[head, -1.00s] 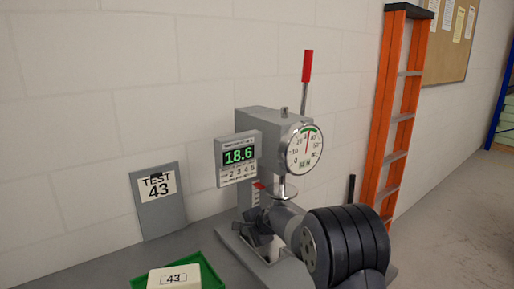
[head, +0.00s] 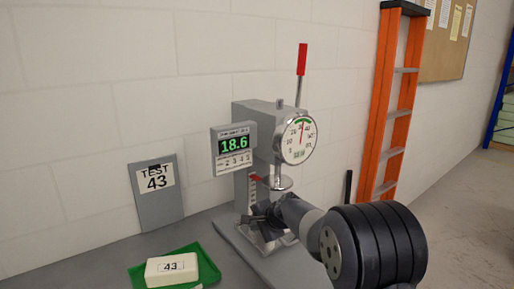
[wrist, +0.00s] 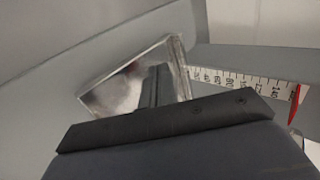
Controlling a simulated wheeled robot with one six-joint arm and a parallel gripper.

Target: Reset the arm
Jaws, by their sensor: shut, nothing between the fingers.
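The grey compression tester stands against the wall in the head view, with its column (head: 243,190), a round dial (head: 299,141) and a display (head: 234,143) reading 18.6. Its red-handled lever (head: 302,60) points up. A round metal press foot (head: 281,183) hangs below the head. My gripper (head: 262,222) is low at the tester, beside the column and near the metal plate on its base. It is shut and empty. In the wrist view, a shiny metal plate (wrist: 115,88) and a ruler scale (wrist: 235,82) with a red pointer (wrist: 293,104) show just beyond my dark gripper.
A white foam block (head: 172,270) marked 43 lies in a green tray (head: 207,267) at the front left. A grey board marked TEST 43 (head: 158,208) leans on the wall. An orange ladder (head: 391,110) stands to the right, with open floor beyond.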

